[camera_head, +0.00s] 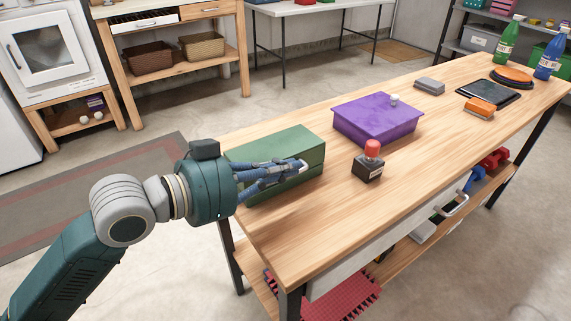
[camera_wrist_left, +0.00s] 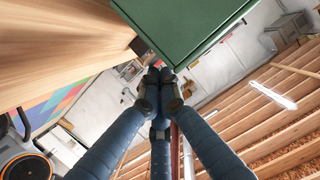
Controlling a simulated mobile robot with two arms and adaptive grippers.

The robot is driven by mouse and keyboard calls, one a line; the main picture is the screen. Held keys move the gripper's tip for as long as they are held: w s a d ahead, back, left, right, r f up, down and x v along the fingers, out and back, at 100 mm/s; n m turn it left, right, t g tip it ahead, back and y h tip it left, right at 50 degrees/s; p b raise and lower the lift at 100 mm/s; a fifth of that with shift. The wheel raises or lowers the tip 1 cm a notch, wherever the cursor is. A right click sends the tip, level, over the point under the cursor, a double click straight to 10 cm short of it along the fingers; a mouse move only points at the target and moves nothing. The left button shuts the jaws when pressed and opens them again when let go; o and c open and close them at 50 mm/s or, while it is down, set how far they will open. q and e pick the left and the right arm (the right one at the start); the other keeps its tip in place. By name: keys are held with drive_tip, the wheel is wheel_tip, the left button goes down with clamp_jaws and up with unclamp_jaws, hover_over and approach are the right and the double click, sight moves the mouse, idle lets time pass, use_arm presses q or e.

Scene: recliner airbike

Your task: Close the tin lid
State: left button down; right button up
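A green tin (camera_head: 275,146), a long box with a flat lid, stands at the near left end of the wooden workbench. Its lid looks level in the head view; I cannot tell whether it is fully down. My left gripper (camera_head: 300,166) is in front of the tin's near side and hides part of that face. In the left wrist view the three blue fingers meet at their tips (camera_wrist_left: 160,84), with nothing visible between them, beside a corner of the green tin (camera_wrist_left: 185,25). I cannot tell whether they touch it. My right gripper is in neither view.
Bare wood lies right of the tin.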

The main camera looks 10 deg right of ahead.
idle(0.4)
use_arm(q)
drive_tip(key=v, duration=1.2)
